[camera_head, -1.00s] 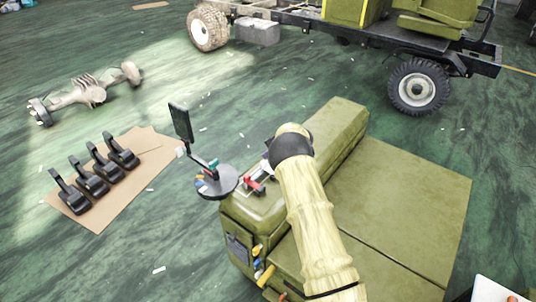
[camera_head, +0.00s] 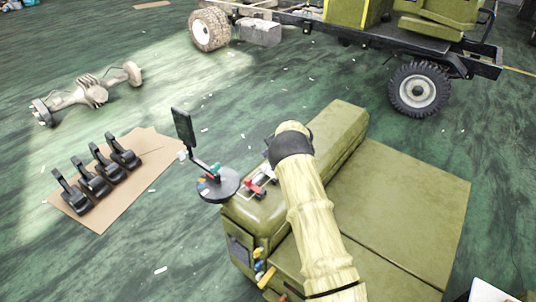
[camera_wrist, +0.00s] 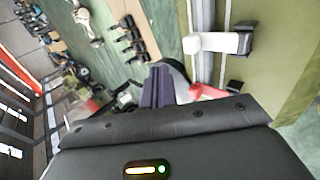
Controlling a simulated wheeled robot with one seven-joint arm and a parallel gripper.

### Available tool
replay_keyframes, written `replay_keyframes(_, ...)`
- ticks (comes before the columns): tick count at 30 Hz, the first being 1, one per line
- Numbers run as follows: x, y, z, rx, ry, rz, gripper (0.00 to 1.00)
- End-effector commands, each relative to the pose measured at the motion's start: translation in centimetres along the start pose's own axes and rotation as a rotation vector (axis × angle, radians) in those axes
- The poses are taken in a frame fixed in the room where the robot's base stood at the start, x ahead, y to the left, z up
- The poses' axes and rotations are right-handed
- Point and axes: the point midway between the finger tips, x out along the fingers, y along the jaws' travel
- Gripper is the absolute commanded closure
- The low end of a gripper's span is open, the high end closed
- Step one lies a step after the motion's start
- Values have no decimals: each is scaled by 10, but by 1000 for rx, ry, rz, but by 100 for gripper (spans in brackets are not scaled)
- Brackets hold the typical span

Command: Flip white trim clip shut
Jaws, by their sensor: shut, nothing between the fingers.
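The white trim clip (camera_wrist: 213,43) shows at the upper right of the wrist view. It is a white lever with a thicker left end, reaching across a pale rail to a dark bracket (camera_wrist: 246,38). I cannot tell whether it is fully open or partly closed. My gripper (camera_wrist: 158,84) has its dark fingers shut and empty, below and left of the white clip and apart from it in the picture. A red clip (camera_wrist: 206,92) lies just right of the fingers. In the head view, my arm largely hides the gripper, and I cannot make out the white clip clearly.
The red clip (camera_head: 256,187) sits on the olive box seat (camera_head: 400,200). A round black tray (camera_head: 220,191) with small coloured pieces and a dark screen (camera_head: 183,127) stand close left. Several black pedals (camera_head: 93,181) lie on cardboard.

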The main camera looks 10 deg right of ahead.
Motion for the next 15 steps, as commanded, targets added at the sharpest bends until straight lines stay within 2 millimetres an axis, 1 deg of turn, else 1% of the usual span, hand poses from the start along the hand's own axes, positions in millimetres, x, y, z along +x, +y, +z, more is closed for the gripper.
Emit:
replay_keyframes(1, -9, 8, 1, 1, -2, 0, 100)
replay_keyframes(8, -27, 24, 3, 1, -5, 2, 100)
replay_keyframes(15, -57, 54, 2, -1, -4, 3, 100)
